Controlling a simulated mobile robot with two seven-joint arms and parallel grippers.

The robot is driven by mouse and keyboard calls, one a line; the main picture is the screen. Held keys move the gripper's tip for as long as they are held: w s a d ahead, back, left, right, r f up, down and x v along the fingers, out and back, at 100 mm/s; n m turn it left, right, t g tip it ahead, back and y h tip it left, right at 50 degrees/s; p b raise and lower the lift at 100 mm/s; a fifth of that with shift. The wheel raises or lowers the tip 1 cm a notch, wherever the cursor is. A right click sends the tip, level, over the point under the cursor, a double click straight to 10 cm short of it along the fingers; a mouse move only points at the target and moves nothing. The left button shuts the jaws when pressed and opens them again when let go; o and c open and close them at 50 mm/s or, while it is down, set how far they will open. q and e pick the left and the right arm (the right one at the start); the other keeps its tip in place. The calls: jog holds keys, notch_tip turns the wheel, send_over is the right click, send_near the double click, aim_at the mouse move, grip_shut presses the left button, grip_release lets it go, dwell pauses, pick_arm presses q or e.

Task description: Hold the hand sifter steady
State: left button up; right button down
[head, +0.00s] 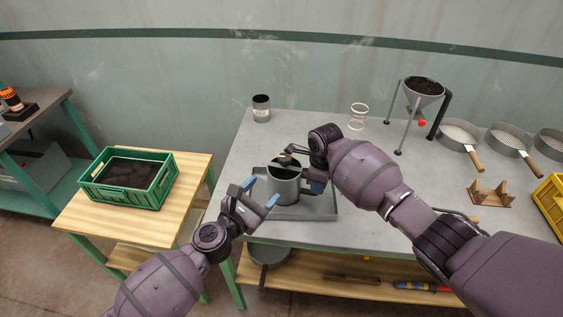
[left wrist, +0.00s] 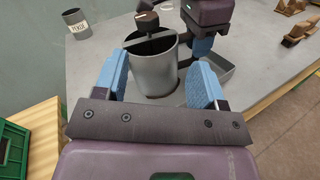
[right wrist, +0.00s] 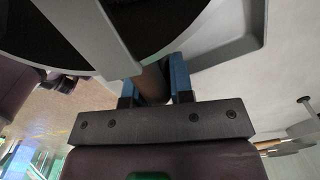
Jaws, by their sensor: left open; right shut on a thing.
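The hand sifter (head: 284,186) is a grey metal cylinder, upright over a grey tray (head: 318,210). Its crossbar and crank with a dark knob show at the top in the left wrist view (left wrist: 145,22). My right gripper (head: 316,187) is shut on its brown handle (right wrist: 153,83), at the sifter's right side. My left gripper (head: 260,193) is open at the sifter's front left. In the left wrist view its blue fingers (left wrist: 160,78) stand apart with the sifter's body beyond and between them. I cannot tell whether the sifter's bottom touches the tray.
A green crate (head: 128,180) of dark soil stands on the left wooden table. A labelled can (head: 261,108), a clear ringed cup (head: 358,116), a funnel stand (head: 424,91), round sieves (head: 460,133) and a wooden rack (head: 491,194) stand on the grey bench.

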aim_at(279, 161)
pick_arm(q)
jog(key=w+d+n, duration=0.1)
jog(key=w, duration=0.2)
jog(key=w+d+n, duration=0.1)
jog(key=w+d, duration=0.1)
jog(key=w, duration=0.1)
jog(key=w+d+n+y, duration=0.1)
jog(key=w+d+n, duration=0.1)
jog(key=w, duration=0.2)
jog(key=shift+w+d+f, duration=0.1)
jog(key=shift+d+f, duration=0.05)
dwell(0.3)
jog(key=shift+c, duration=0.4)
jog(key=c, duration=0.8)
jog(key=shift+w+a+m+g+h, duration=0.15)
jog(key=shift+m+g+h, duration=0.95)
jog(key=shift+h, duration=0.1)
jog(key=shift+w+a+m+g+h, duration=0.1)
jog(key=shift+m+g+h, duration=0.9)
jog(key=shift+m+h, duration=0.15)
jog(key=shift+c, duration=0.2)
